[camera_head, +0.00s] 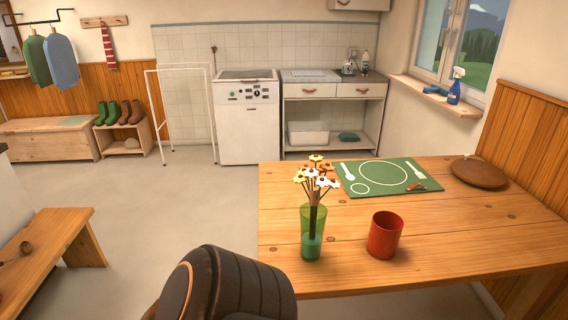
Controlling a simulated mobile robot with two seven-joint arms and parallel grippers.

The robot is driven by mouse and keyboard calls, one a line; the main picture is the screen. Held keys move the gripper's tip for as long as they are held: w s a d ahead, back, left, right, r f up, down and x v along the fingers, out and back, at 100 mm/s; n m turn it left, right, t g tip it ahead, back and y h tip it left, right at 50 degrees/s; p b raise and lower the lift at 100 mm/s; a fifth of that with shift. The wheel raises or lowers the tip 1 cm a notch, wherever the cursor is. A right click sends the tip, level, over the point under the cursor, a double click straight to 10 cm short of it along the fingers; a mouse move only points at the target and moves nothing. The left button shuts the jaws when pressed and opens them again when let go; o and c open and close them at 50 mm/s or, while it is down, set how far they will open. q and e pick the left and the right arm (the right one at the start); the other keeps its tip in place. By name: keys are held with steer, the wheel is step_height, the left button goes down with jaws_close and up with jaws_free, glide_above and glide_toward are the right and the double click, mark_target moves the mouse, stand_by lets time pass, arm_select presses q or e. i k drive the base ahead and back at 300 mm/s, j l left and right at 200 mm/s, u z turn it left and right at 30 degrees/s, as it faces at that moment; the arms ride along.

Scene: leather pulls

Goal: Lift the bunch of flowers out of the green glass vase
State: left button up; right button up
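The green glass vase (313,240) stands upright near the left edge of the wooden table (455,250). The bunch of flowers (316,176), with white and yellow-orange heads, stands in it. The stems show dark through the glass. A dark, rounded, padded part with an orange stripe, likely of my own body, fills the bottom of the view just left of the table. Neither of my grippers can be made out in this view.
A red cup (385,235) stands right of the vase. A green place mat (387,177) with a cutlery pattern lies behind them. A brown round flat object (480,171) lies at the right back. The table's front right is clear. A wooden bench (45,232) stands at left.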

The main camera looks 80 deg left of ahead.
mark_target(306, 172)
steer(key=k+l+u, duration=0.1)
steer(key=u, duration=2.05)
